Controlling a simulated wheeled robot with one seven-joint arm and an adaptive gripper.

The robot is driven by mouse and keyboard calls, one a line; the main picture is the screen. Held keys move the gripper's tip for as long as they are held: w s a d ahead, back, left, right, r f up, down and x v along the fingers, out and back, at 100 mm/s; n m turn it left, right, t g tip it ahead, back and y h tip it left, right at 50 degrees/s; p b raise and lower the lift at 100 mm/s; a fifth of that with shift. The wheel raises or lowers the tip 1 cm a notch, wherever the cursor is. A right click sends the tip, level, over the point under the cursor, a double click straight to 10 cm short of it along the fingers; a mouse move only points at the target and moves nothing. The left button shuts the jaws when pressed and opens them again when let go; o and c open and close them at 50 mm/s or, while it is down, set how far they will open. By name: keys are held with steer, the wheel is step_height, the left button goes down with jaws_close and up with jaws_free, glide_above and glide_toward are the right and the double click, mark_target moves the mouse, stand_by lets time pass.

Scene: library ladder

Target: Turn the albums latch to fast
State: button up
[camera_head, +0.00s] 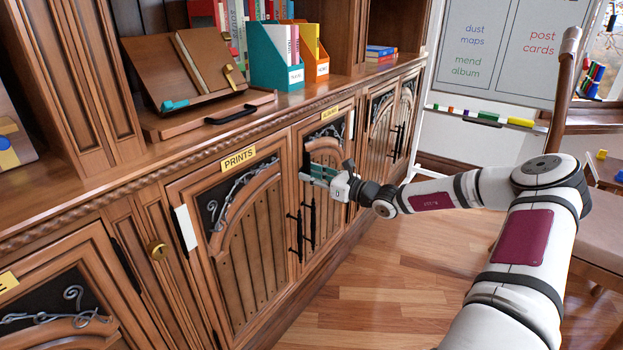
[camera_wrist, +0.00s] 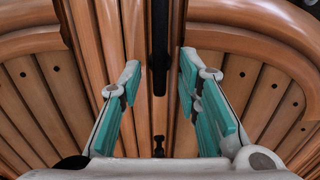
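The yellow ALBUMS label (camera_head: 331,113) is above the cabinet door (camera_head: 328,158) right of the PRINTS door. My gripper (camera_head: 308,175) is in front of this door, its teal-padded fingers pointing at the wood. In the wrist view my gripper (camera_wrist: 160,85) is open, one finger on each side of a dark upright bar (camera_wrist: 160,45). The bar lies between the finger lines, with visible gaps and nothing gripped. I cannot tell for sure whether this bar is the albums latch or whether it is turned. In the head view my gripper hides part of the door seam.
Black upright door handles (camera_head: 298,232) hang below my gripper. The PRINTS door (camera_head: 240,235) is on the left. A wooden book stand (camera_head: 180,75) and teal file box (camera_head: 272,68) stand on the ledge above. The floor (camera_head: 430,250) right of the cabinets is clear; a chair (camera_head: 597,212) is at far right.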

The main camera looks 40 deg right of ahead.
steer(key=shift+w, duration=0.1)
jaws_close()
steer(key=shift+a+n+p, duration=0.1)
steer(key=shift+n+p, duration=0.2)
steer(key=shift+r+n+p, duration=0.15)
steer(key=shift+n+p, duration=0.6)
steer(key=shift+n, duration=0.25)
steer(key=n+p, duration=0.2)
steer(key=n, duration=0.2)
steer(key=shift+p, duration=0.4)
steer(key=n+p, duration=0.2)
steer(key=n, duration=0.3)
steer(key=shift+n+p, duration=0.3)
steer(key=shift+n, duration=0.1)
steer(key=n+p, duration=0.1)
steer(key=n, duration=0.4)
steer(key=shift+p, duration=0.3)
steer(key=shift+n, duration=0.4)
